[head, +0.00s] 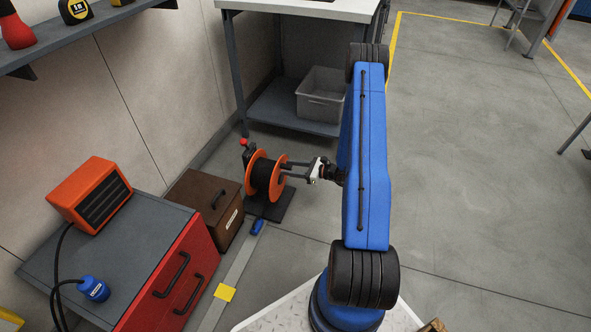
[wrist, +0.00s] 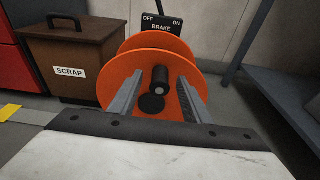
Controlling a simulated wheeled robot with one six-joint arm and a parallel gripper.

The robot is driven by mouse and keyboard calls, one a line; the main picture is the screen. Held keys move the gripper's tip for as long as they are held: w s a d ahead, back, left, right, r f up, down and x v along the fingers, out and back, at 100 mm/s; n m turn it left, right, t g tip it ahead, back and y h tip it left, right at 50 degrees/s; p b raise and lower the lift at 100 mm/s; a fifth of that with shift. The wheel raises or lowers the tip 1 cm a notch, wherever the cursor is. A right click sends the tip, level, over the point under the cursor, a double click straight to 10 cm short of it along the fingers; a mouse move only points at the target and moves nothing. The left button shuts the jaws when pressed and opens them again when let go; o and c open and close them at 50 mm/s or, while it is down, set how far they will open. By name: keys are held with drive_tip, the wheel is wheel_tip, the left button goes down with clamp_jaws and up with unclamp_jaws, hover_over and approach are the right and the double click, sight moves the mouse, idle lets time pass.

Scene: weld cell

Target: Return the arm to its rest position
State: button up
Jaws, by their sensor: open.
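My blue arm reaches down to the left in the head view, and my gripper (head: 285,170) is at an orange reel with black cable (head: 262,175). In the wrist view my gripper (wrist: 158,100) is open. Its two fingers stand to either side of the black hub stub on the reel's orange flange (wrist: 142,75). I cannot tell whether the fingers touch the reel. Nothing is held between them.
A brown box (head: 203,208) labelled SCRAP and a red cabinet (head: 185,275) stand left of the reel. A brake lever plate (wrist: 165,22) is behind it. A workbench (head: 300,8) with a grey bin (head: 322,108) stands beyond. The floor to the right (head: 470,150) is clear.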

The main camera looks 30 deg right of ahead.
drive_tip(key=shift+w+a+f, duration=0.1)
drive_tip(key=shift+w+a, duration=0.2)
drive_tip(key=c, duration=1)
drive_tip(key=shift+c, duration=0.2)
